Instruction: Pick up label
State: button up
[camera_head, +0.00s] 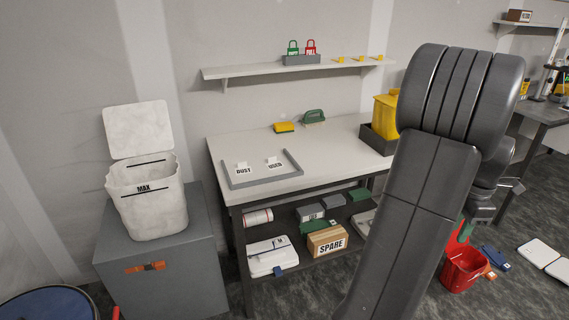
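Two small white label cards lie in a shallow grey tray (232,184) on the bench. The left label reads DUST (243,170) and the right label reads USED (274,164). Each has a white upper piece and black print. My arm fills the right of the view, in front of the bench's right end. My gripper (497,198) shows only partly behind the arm, low on the right and well away from the tray. Its fingers are small and partly hidden, so its opening is unclear. No label is visible at it.
A grey cabinet (165,285) with an open white MAX bin (155,207) stands left of the bench (330,145). A yellow container (385,115) stands in a dark box at right. A shelf (300,70) hangs above. A red bucket (463,268) stands on the floor at right.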

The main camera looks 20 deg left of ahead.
aim_at(273, 164)
jog(key=i+j+u, duration=0.3)
jog(key=u, duration=0.15)
jog(key=i+j+u, duration=0.3)
jog(key=u, duration=0.15)
jog(key=i+j, duration=0.2)
jog(key=i, duration=0.25)
jog(key=i+j+u, duration=0.1)
jog(key=i, duration=0.35)
